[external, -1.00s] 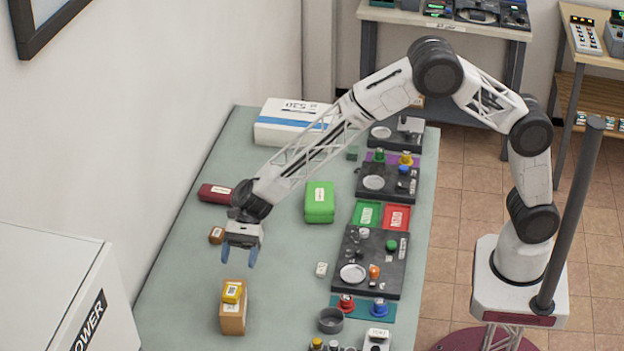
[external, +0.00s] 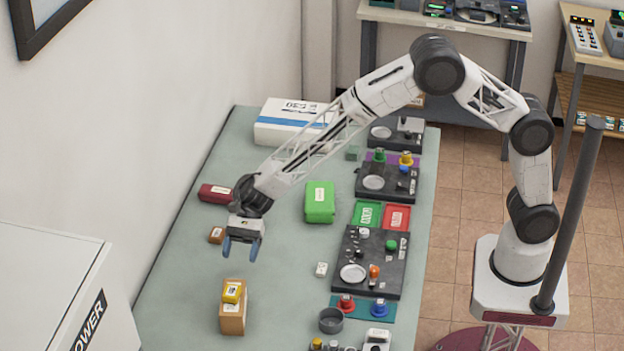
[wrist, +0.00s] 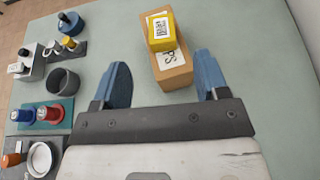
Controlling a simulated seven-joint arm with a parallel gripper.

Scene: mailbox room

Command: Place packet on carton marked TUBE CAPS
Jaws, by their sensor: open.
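A small yellow packet (external: 232,292) with a white label lies on top of a tan carton (external: 233,320) near the front of the table. In the wrist view the yellow packet (wrist: 160,30) sits on the far end of the carton (wrist: 176,72), whose label shows letters ending in "PS"; the rest is covered by the packet. My gripper (external: 241,254) is open and empty, above the table and behind the carton in the external view. In the wrist view the carton lies beyond and between my blue fingertips (wrist: 162,80), apart from them.
A small brown box (external: 216,235), a dark red case (external: 215,194) and a green box (external: 319,203) stand behind the carton. A grey cup (external: 331,320) and black device panels (external: 368,262) are to the right. The table around the carton is clear.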

